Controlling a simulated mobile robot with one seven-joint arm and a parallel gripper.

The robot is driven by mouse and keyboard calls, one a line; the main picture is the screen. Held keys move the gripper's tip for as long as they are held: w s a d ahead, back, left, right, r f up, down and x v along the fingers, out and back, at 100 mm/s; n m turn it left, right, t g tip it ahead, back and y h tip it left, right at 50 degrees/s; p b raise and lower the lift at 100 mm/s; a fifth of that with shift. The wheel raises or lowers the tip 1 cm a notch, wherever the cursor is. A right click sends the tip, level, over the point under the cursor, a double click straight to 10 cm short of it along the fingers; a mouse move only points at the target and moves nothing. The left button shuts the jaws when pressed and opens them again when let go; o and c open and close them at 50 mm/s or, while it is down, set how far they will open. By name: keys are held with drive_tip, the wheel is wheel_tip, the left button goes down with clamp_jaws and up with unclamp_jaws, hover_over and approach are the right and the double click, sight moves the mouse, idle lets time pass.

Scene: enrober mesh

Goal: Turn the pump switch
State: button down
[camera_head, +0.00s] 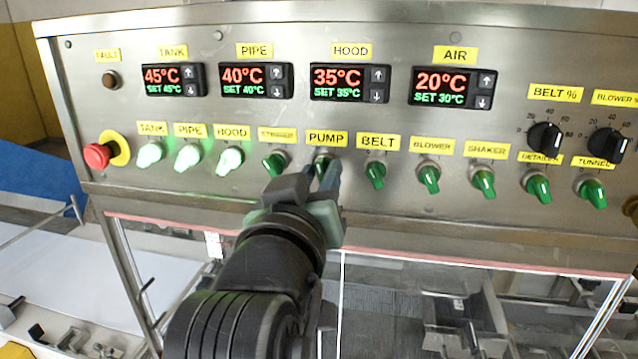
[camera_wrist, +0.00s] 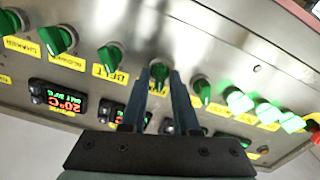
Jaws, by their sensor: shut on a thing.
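The green pump switch (camera_head: 322,160) sits under the yellow PUMP label (camera_head: 327,137) on the steel panel. My gripper (camera_head: 320,174) reaches up to it from below, with one finger on each side. In the wrist view the green pump switch (camera_wrist: 159,71) shows between the tips of my gripper's two dark fingers (camera_wrist: 160,80), which are shut on it. The fingers partly cover the knob in the head view, so its exact angle is hard to tell. The knob looks unlit.
The unlit stirrer switch (camera_head: 275,162) and belt switch (camera_head: 375,174) stand close on either side. Tank (camera_head: 150,154), pipe (camera_head: 187,157) and hood (camera_head: 229,160) switches glow bright green. A red emergency button (camera_head: 97,156) is at far left. Temperature displays (camera_head: 349,83) sit above.

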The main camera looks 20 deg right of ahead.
drive_tip(key=m+b, duration=0.2)
drive_tip(key=m, duration=0.2)
drive_tip(key=shift+f+m+b, duration=0.1)
drive_tip(key=shift+m+b, duration=0.2)
drive_tip(key=shift+b, duration=0.1)
drive_tip(key=m+b, duration=0.2)
drive_tip(key=m, duration=0.2)
drive_tip(key=shift+m+b, duration=0.35)
drive_tip(key=shift+m, duration=0.05)
drive_tip(key=c, duration=0.9)
unclamp_jaws()
drive_tip(key=b+v, duration=0.4)
drive_tip(key=v, duration=0.9)
